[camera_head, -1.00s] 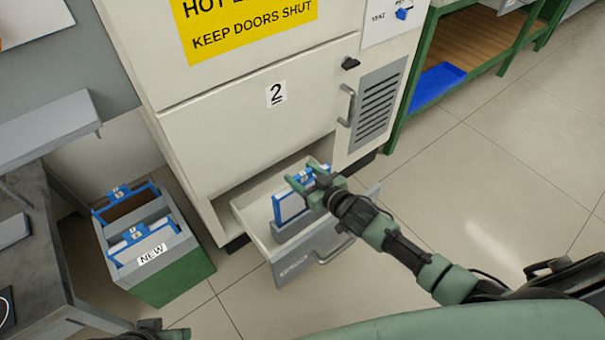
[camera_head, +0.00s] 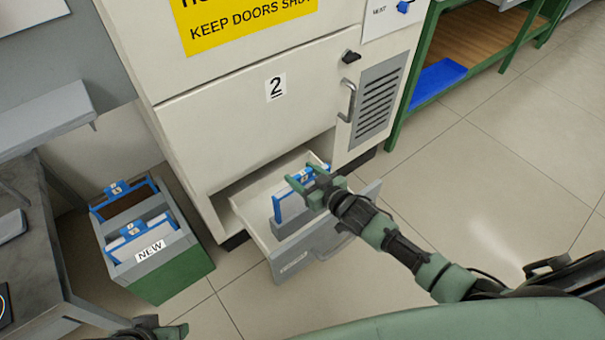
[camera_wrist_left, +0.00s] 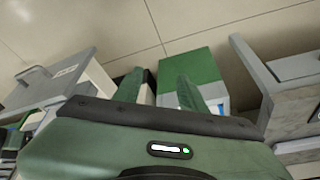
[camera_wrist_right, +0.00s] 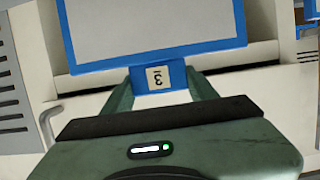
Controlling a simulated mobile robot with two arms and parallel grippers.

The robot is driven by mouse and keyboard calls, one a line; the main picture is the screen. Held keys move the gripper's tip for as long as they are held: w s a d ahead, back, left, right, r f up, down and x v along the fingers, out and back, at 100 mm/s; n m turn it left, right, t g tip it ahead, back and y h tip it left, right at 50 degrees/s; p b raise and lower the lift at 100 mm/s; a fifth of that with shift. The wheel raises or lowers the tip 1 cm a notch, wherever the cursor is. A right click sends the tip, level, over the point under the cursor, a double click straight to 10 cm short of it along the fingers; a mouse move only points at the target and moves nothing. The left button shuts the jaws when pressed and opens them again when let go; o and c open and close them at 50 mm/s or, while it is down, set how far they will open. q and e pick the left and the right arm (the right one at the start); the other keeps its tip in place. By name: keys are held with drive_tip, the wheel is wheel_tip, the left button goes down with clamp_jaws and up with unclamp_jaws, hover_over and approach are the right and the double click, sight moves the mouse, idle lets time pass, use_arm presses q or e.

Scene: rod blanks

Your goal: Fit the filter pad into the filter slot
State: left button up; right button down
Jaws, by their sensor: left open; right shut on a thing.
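The filter pad (camera_head: 288,208) is a white panel in a blue frame. My right gripper (camera_head: 302,180) is shut on its top tab, over the open drawer. In the right wrist view the pad (camera_wrist_right: 155,25) fills the top, and its blue tab, with a printed number, sits between the fingers (camera_wrist_right: 160,85). The pad stands roughly upright. Its lower edge meets a grey holder (camera_head: 290,236) in the drawer, seemingly the filter slot; I cannot tell how deep it sits. My left gripper (camera_head: 180,331) is open and empty at the bottom edge; its fingers (camera_wrist_left: 160,85) show in the left wrist view.
The drawer (camera_head: 300,262) sticks out of the white cabinet (camera_head: 235,130) marked 2. A grey and green bin (camera_head: 180,275) labelled NEW holds blue-framed pads at the left, beside a dark workbench (camera_head: 45,230). A green shelf stands at the upper right. The floor at the right is clear.

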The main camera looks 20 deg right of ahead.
sight(305, 186)
use_arm(q)
drive_tip(key=shift+w+d, duration=0.1)
drive_tip(key=shift+w, duration=0.1)
drive_tip(key=shift+w+d+r+t, duration=0.15)
drive_tip(key=shift+w+t, duration=0.25)
drive_tip(key=shift+w, duration=0.25)
use_arm(e)
drive_tip(key=shift+f, duration=0.25)
use_arm(q)
drive_tip(key=shift+w+d+r+t+h+b, duration=0.2)
drive_tip(key=shift+w+t+b, duration=0.1)
drive_tip(key=shift+w, duration=0.3)
drive_tip(key=shift+w+d+r+t+h+b, duration=0.1)
drive_tip(key=shift+w+d+t+b, duration=0.15)
drive_tip(key=shift+w, duration=0.3)
use_arm(e)
drive_tip(key=shift+f, duration=0.4)
use_arm(q)
drive_tip(key=shift+w+t, duration=0.25)
drive_tip(key=shift+w, duration=0.05)
use_arm(e)
drive_tip(key=shift+f, duration=0.1)
use_arm(q)
drive_tip(key=shift+w+d+r, duration=0.1)
drive_tip(key=shift+w, duration=0.2)
use_arm(e)
drive_tip(key=shift+f, duration=0.1)
